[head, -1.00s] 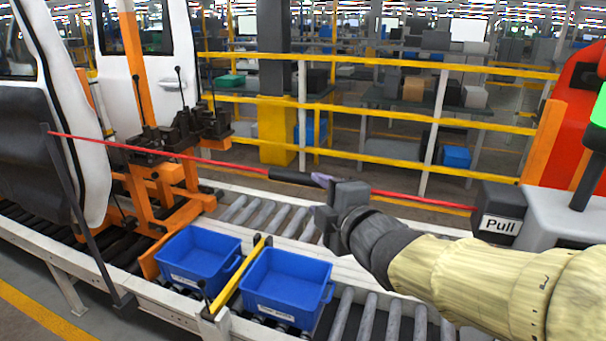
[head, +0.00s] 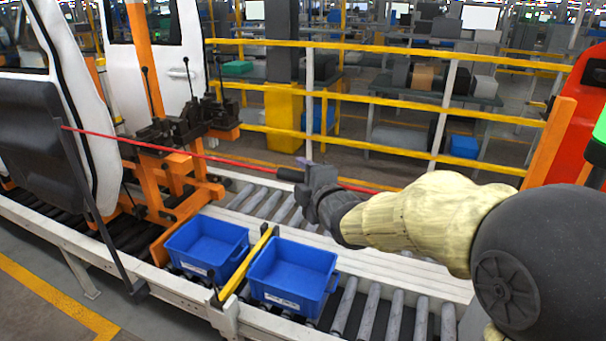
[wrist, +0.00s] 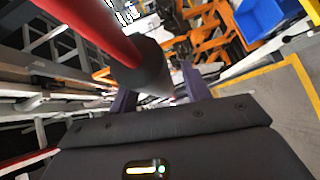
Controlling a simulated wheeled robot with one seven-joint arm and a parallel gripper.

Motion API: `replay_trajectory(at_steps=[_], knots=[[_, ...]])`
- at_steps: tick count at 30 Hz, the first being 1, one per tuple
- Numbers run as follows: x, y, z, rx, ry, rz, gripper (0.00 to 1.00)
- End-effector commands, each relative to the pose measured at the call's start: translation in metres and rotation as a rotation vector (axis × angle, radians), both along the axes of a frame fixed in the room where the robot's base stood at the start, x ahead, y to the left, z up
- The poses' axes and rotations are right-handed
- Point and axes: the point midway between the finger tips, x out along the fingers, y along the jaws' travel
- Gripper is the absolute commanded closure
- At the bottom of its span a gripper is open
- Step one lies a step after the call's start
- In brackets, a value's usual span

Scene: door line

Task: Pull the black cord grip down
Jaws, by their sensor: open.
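The black cord grip (head: 289,174) is a dark sleeve on a taut red cord (head: 215,158). In the head view only its left end shows; my gripper (head: 304,164) hides the rest. In the wrist view the red cord enters from the top left and the black grip (wrist: 145,72) lies close in front of my open gripper (wrist: 160,88), by the purple fingers. The grip's end reaches towards the gap between them. I cannot tell whether they touch.
White vehicle doors on an orange fixture (head: 172,172) stand at the left. Blue bins (head: 290,302) sit on the roller conveyor below the cord. A yellow railing (head: 400,100) runs behind. A red machine (head: 575,125) stands at the right.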

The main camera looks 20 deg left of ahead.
Motion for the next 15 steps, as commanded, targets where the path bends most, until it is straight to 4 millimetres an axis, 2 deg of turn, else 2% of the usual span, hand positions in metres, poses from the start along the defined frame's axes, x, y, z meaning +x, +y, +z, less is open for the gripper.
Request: replay_trajectory(at_steps=[6, 8, 13, 14, 15], knots=[[0.0001, 0.0001, -0.0003, 0.000, 0.000, 0.000, 0.52], [0.0000, 0.0001, -0.0003, 0.000, 0.000, 0.000, 0.62], [-0.0001, 0.0001, -0.0003, 0.000, 0.000, 0.000, 0.96], [-0.0001, 0.0000, -0.0003, 0.000, 0.000, 0.000, 1.00], [-0.0001, 0.0000, -0.0003, 0.000, 0.000, 0.000, 1.00]])
